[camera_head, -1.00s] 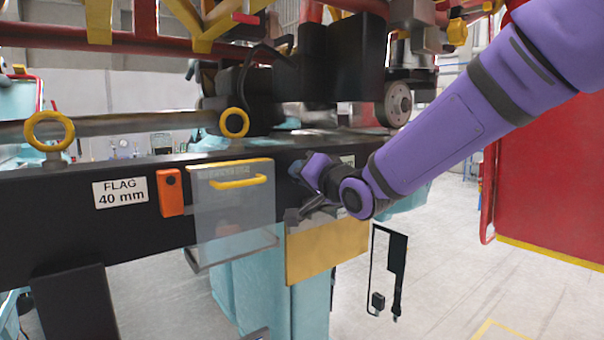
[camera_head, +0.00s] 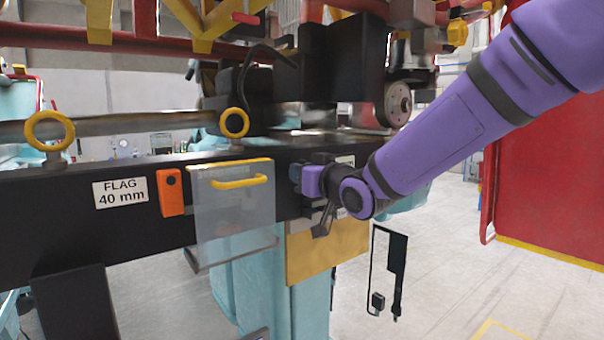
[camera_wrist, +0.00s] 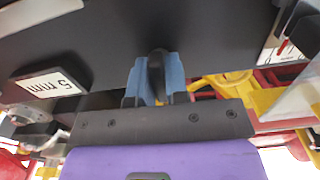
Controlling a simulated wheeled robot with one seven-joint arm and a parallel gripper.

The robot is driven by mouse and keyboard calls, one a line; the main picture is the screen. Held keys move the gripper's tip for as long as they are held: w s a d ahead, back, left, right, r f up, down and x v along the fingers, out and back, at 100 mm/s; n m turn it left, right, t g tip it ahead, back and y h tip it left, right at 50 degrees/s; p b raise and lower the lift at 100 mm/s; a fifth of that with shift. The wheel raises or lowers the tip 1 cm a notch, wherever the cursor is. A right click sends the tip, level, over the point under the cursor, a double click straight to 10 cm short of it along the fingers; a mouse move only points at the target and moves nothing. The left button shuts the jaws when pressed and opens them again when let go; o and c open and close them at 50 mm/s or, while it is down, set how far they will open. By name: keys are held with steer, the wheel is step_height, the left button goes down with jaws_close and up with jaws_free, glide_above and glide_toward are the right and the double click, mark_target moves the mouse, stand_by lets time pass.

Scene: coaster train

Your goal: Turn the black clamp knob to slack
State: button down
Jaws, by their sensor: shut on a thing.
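The black clamp knob (camera_wrist: 156,72) shows in the wrist view as a narrow black grip between my blue fingertips. My gripper (camera_wrist: 154,82) is shut on it, with one finger on each side. In the head view my gripper (camera_head: 294,178) is at the front face of the black beam (camera_head: 120,235), right of the clear panel. There the knob is hidden behind my fingers and wrist.
A clear panel with a yellow handle (camera_head: 240,181) and an orange box (camera_head: 171,192) are left of my gripper. A tan plate (camera_head: 345,250) hangs below my wrist. A "5 mm" block (camera_wrist: 52,84) sits beside the knob. Open floor lies at right.

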steer(key=shift+f+n, duration=0.1)
steer(key=shift+n, duration=0.2)
steer(key=c, duration=1.2)
jaws_free()
steer(key=shift+o, duration=0.2)
steer(key=shift+d, duration=0.1)
steer(key=v, duration=1)
steer(key=shift+s+d, duration=0.15)
steer(key=shift+s, duration=0.2)
